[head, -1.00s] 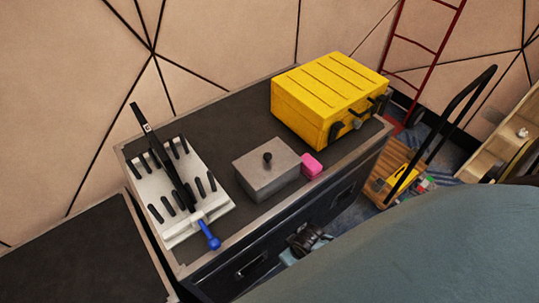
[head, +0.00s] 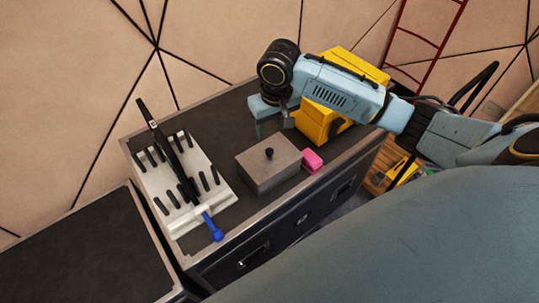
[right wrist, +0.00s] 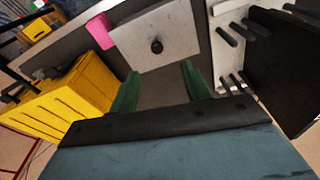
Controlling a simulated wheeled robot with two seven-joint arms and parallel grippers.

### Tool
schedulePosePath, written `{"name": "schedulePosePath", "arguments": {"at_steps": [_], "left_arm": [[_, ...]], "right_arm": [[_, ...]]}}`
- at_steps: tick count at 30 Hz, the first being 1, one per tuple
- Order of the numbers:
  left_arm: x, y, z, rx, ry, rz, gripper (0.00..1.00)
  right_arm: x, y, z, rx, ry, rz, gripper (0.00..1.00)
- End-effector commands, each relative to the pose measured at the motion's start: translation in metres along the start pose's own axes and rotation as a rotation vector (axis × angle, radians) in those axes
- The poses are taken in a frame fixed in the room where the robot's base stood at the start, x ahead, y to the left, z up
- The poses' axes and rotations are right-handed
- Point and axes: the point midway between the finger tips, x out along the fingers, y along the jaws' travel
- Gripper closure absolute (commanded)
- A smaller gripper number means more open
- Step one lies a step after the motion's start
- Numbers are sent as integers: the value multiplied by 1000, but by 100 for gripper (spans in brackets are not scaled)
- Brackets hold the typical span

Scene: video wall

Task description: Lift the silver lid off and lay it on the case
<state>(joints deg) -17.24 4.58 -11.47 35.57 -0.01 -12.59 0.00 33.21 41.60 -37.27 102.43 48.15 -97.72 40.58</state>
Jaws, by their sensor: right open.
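The silver lid (head: 285,157), a grey square with a black knob in its middle, sits on a grey box on the dark cabinet top. The lid also shows in the right wrist view (right wrist: 178,32). The yellow case (head: 312,121) stands behind and to the right of it, partly hidden by my right arm. The case is at the left of the right wrist view (right wrist: 75,92). My right gripper (head: 275,126) is open and empty, behind the lid and beside the case. In the right wrist view its green fingers (right wrist: 159,90) point toward the lid, apart from it. My left gripper is not in view.
A pink block (head: 312,160) lies against the box's right side. A white rack (head: 165,185) with black pegs, a dark upright panel and a blue-handled tool stands to the left. A lower dark surface (head: 85,255) is at the lower left. Bare cabinet top lies between rack and box.

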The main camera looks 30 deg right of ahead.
Motion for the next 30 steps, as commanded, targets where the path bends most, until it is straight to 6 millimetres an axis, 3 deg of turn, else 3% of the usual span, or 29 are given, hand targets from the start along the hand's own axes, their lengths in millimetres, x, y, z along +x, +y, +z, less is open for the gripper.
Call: {"name": "schedulePosePath", "arguments": {"at_steps": [5, 15, 23, 30], "left_arm": [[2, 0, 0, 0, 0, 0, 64], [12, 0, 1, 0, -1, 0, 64], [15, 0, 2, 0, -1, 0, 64], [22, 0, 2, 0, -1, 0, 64]], "right_arm": [[2, 11, -8, 42, -10, 13, 52], [64, 11, -8, 42, -8, 12, 52], [83, 10, -9, 40, -7, 11, 52], [119, 8, -9, 41, -6, 12, 52]]}}
